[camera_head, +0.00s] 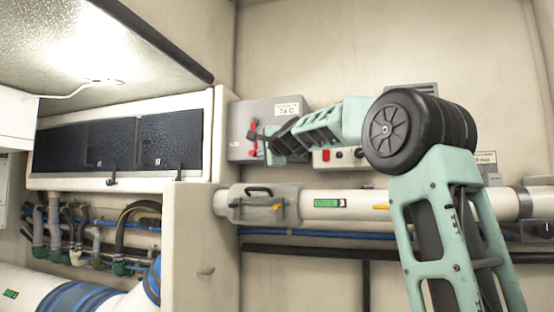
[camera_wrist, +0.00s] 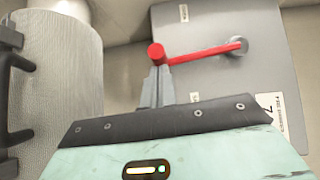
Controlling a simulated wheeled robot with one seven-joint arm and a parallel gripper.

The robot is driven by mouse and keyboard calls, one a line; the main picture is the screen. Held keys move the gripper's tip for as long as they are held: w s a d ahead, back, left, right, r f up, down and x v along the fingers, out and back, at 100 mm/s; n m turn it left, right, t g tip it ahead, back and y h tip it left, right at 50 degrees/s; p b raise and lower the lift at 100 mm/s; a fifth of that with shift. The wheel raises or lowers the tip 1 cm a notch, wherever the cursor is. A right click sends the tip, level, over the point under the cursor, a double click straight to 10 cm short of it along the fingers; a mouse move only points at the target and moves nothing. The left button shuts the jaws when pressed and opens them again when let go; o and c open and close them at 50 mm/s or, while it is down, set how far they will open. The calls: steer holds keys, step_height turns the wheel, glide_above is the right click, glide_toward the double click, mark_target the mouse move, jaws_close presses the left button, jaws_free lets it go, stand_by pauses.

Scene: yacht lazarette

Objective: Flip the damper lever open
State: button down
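The red damper lever (camera_head: 254,138) is on the front of a grey wall box (camera_head: 276,112) with a "74" label. In the wrist view, the lever (camera_wrist: 200,53) runs from a pivot at the right to a round red knob at its left end. My gripper (camera_wrist: 157,78) has its two narrow grey fingers close together, with the tips right at the knob. No clear gap shows between them, and I cannot tell whether they touch the knob. In the head view, my gripper (camera_head: 258,137) is in front of the box and partly hides the lever.
A white pipe (camera_head: 350,204) with a grey handled clamp (camera_head: 264,203) runs below the box. A small panel with a red switch (camera_head: 326,155) is to the box's right, partly behind my arm. A white cabinet wall (camera_head: 192,240) stands to the left.

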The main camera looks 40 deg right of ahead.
steer(key=f+b, duration=0.1)
steer(key=w+a+f+m+t+b, duration=0.1)
steer(key=b, duration=0.1)
steer(key=shift+w, duration=0.3)
steer(key=w+m+b, duration=0.1)
steer(key=b, duration=0.1)
steer(key=w+a+m+t+b, duration=0.1)
steer(key=b, duration=0.1)
steer(key=w+a+m+t+h+b, duration=0.1)
steer(key=b, duration=0.1)
steer(key=shift+w, duration=0.1)
steer(key=shift+w+a+r+m+t+h+b, duration=0.3)
steer(key=shift+w+m+t+h, duration=0.1)
steer(key=shift+w+m, duration=0.2)
steer(key=shift+w+a+r+m+t+h+b, duration=0.15)
steer(key=shift+w+a+m+t+h, duration=0.15)
steer(key=shift+w+m+h, duration=0.25)
steer(key=shift+w+a+r, duration=0.35)
steer(key=shift+a+r, duration=0.1)
steer(key=b+v, duration=1.2)
steer(key=v, duration=0.5)
steer(key=shift+s+d, duration=0.25)
steer(key=shift+s, duration=0.1)
